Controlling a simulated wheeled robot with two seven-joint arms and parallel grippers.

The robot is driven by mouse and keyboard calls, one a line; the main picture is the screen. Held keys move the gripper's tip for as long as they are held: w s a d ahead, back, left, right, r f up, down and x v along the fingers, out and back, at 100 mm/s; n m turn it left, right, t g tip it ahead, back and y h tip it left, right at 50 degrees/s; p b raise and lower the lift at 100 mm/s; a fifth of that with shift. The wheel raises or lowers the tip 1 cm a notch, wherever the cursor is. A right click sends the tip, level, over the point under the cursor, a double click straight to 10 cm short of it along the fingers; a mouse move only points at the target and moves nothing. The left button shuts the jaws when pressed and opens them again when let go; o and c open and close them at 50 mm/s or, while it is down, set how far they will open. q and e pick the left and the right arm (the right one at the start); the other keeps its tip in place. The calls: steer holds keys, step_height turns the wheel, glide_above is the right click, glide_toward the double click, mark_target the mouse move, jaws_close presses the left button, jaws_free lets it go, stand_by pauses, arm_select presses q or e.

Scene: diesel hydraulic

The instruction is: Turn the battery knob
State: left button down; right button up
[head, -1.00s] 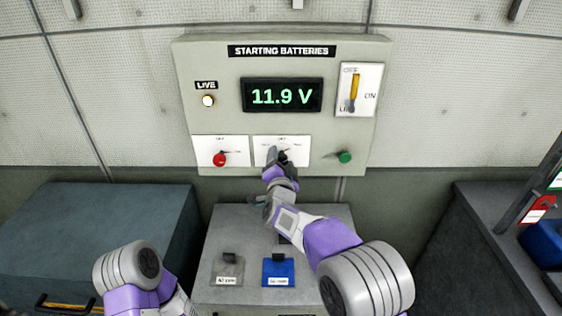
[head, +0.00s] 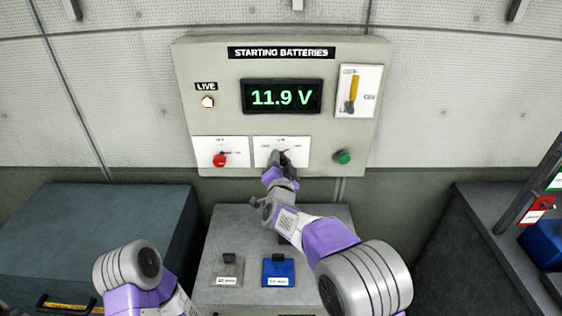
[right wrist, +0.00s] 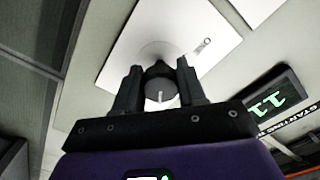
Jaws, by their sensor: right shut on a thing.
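The battery panel (head: 215,60) is on the wall and its display (head: 281,96) reads 11.9 V. My right gripper (head: 282,158) is at the middle white plate (head: 262,146) low on the panel. In the right wrist view its two fingers (right wrist: 158,88) are closed on the sides of a dark round knob (right wrist: 158,71) with a light mark on its face. In the head view the gripper mostly hides this knob. The left arm shows at the lower left, but its gripper is out of view.
A red knob (head: 219,160) is left of the middle plate, a green button (head: 344,157) right of it. A yellow-handled lever (head: 353,92) is at upper right. A grey-tagged (head: 228,270) and a blue-tagged item (head: 278,271) lie on the grey box (head: 325,222) below.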

steer(key=n+p, duration=0.2)
steer(key=n, duration=0.2)
steer(key=shift+n, duration=0.4)
steer(key=n+p, duration=0.2)
steer(key=n, duration=0.3)
steer(key=shift+f+n+p, duration=0.1)
steer(key=shift+n+p, duration=0.2)
steer(key=shift+p, duration=0.05)
steer(key=shift+n, duration=0.3)
steer(key=o, duration=1)
steer(key=shift+o, duration=0.2)
steer(key=shift+s, duration=0.1)
steer(key=s, duration=0.7)
steer(key=shift+s, duration=0.25)
